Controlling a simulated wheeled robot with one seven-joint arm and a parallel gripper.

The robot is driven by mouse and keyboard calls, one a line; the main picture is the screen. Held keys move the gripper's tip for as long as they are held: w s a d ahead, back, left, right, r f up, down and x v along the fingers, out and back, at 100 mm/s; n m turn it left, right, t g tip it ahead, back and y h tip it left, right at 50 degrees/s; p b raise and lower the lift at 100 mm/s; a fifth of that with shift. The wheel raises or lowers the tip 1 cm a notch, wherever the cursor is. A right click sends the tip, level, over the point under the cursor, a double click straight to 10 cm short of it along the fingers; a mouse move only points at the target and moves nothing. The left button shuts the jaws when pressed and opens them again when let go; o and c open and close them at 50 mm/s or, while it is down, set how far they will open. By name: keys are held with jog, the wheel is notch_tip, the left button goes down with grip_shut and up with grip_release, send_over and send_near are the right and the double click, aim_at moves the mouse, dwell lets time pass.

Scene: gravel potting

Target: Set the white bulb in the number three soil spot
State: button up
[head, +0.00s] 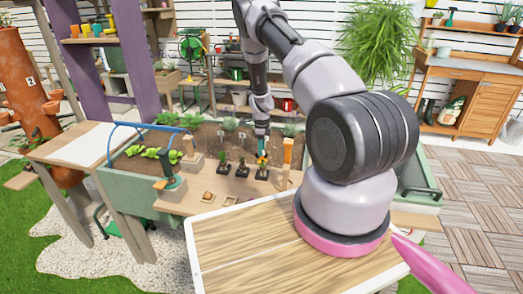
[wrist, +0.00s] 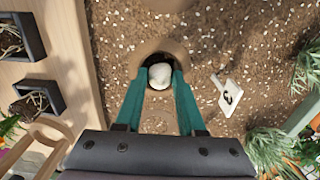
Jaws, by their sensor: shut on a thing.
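The white bulb (wrist: 160,75) sits between the teal fingertips of my gripper (wrist: 162,84) in the wrist view. My gripper is shut on it. The bulb is over or inside a dark round hole (wrist: 148,58) in the brown soil (wrist: 200,45); I cannot tell whether it touches the bottom. A white marker (wrist: 229,93) with a dark sign stands beside this hole, its number not clearly readable. In the head view my gripper (head: 261,145) points down at the soil of the planter, and the bulb cannot be made out there.
Another soil hollow (wrist: 167,4) shows at the top edge of the wrist view. Black pots (wrist: 38,97) stand on the wooden ledge (wrist: 60,50) at left. Green plants (wrist: 268,145) grow at right. In the head view, small potted seedlings (head: 224,166) line the planter's front ledge.

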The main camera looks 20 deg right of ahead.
jog(key=shift+f, duration=0.45)
jog(key=o, duration=1.2)
jog(key=shift+o, duration=0.2)
jog(key=shift+r, duration=4.55)
